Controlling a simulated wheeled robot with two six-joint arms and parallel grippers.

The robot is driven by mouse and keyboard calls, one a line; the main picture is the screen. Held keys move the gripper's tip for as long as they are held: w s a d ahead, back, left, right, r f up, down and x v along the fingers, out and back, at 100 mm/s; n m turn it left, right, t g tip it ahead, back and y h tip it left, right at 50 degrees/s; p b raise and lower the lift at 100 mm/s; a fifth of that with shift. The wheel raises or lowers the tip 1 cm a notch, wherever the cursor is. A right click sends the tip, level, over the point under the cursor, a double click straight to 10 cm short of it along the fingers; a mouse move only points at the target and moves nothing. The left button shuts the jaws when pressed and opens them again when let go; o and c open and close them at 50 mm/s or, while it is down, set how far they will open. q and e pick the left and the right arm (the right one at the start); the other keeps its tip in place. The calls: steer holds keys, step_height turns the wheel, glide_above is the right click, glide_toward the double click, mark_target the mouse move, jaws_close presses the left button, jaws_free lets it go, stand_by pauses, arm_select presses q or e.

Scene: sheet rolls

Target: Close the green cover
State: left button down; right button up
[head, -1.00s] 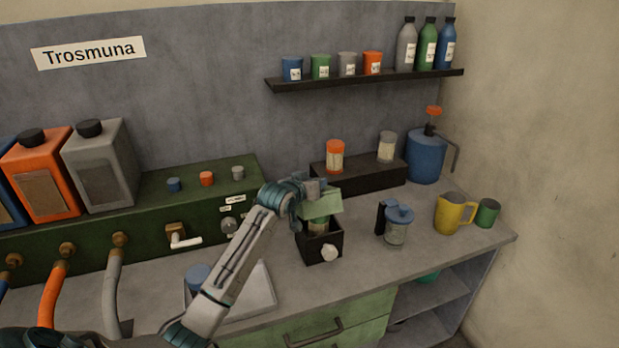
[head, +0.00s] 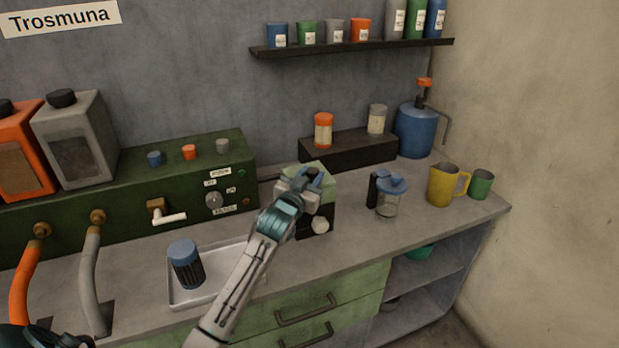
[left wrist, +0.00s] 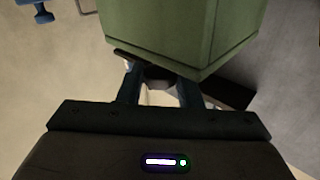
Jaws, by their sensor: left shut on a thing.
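The green cover (head: 328,187) is on top of the small black box (head: 328,212), which has a pale round knob (head: 320,226) on its front. The cover looks lowered, but my gripper hides part of it and I cannot tell whether it is fully seated. My left gripper (head: 313,179) is shut on the cover at its near side. In the left wrist view the green cover (left wrist: 180,30) fills the top middle, just beyond the fingers of my left gripper (left wrist: 158,88). My right gripper is not in view.
A white tray (head: 215,288) with a blue-capped jar (head: 186,265) lies to the left. A dark raised block (head: 350,152) stands behind. The counter's front right is clear.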

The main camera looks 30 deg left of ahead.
arm_select(q)
steer(key=shift+f, duration=0.25)
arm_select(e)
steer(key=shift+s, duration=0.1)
arm_select(q)
steer(key=c, duration=1.1)
jaws_free()
steer(key=shift+o, duration=0.4)
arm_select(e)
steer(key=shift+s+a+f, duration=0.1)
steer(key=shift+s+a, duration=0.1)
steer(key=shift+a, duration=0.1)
arm_select(q)
steer(key=shift+r, duration=0.1)
steer(key=shift+s, duration=0.1)
steer(key=s+b, duration=0.2)
steer(key=s, duration=0.8)
steer(key=shift+s+d+f+b, duration=0.2)
steer(key=shift+s+d+b, duration=0.15)
steer(key=shift+d, duration=0.1)
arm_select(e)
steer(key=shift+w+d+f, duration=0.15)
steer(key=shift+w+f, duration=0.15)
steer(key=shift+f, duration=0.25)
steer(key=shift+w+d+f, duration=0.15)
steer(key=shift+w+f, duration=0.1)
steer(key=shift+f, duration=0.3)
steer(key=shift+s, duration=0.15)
